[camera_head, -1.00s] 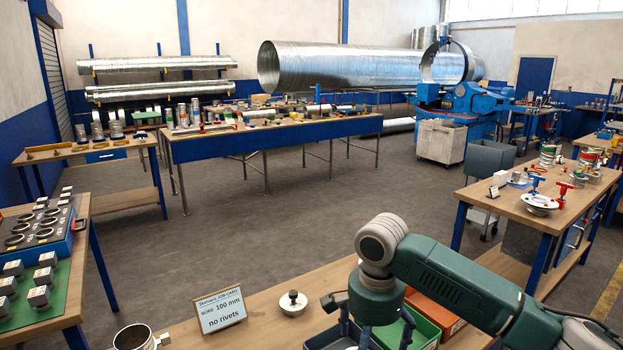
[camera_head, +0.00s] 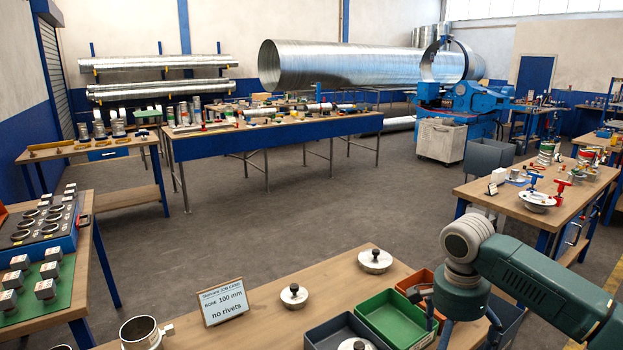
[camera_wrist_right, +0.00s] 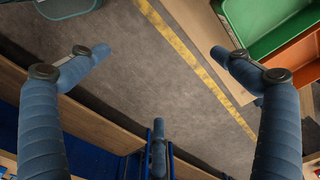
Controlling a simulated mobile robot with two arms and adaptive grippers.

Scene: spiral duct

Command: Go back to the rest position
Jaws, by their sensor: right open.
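My right gripper (camera_head: 468,328) hangs at the lower right of the head view, over the right end of the near bench, by the trays. Floor with a yellow line shows beyond the fingers. My left gripper is not in view.
The near bench (camera_head: 263,322) holds a job card (camera_head: 223,302), lidded discs (camera_head: 375,261), a metal ring (camera_head: 139,333), a green tray (camera_head: 396,317), a dark tray (camera_head: 335,332) and an orange tray (camera_head: 418,284). Open floor (camera_head: 300,225) lies beyond it.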

